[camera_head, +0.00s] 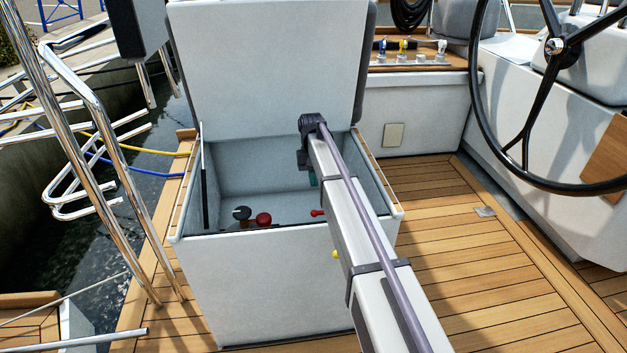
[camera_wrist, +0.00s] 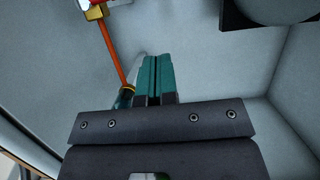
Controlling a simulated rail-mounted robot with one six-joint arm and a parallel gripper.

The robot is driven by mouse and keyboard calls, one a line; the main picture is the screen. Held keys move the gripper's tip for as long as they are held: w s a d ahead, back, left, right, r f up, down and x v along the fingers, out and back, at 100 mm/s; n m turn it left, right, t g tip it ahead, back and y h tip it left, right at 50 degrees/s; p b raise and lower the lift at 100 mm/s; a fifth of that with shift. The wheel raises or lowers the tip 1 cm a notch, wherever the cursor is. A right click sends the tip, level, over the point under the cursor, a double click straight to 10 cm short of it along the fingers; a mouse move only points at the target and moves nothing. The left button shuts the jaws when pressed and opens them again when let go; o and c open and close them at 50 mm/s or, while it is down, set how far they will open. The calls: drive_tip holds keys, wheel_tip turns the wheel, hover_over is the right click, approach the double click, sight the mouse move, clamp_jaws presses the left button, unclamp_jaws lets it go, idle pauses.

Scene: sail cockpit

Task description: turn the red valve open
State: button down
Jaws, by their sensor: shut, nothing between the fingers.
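In the head view, a red round knob (camera_head: 263,219) stands low inside the open locker, beside a black knob. A smaller red handle (camera_head: 317,212) shows to its right, next to my arm. I cannot tell from this view which red part is the valve. My gripper (camera_wrist: 153,60) has teal fingers and is shut and empty inside the locker. A red part (camera_wrist: 125,2) is cut off at the top edge.
The locker's front wall (camera_head: 250,285) and sides surround my gripper, and its white lid (camera_head: 265,65) stands raised behind. The black knob (camera_head: 242,213) is also in the locker. The steering wheel (camera_head: 475,90) is at the right. The teak deck (camera_head: 455,240) is clear.

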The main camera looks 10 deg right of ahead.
drive_tip(key=s+f+b, duration=0.2)
drive_tip(key=s+f, duration=0.2)
drive_tip(key=s, duration=0.1)
drive_tip(key=shift+f+b, duration=0.2)
drive_tip(key=shift+b, duration=0.15)
drive_tip(key=shift+s, duration=0.15)
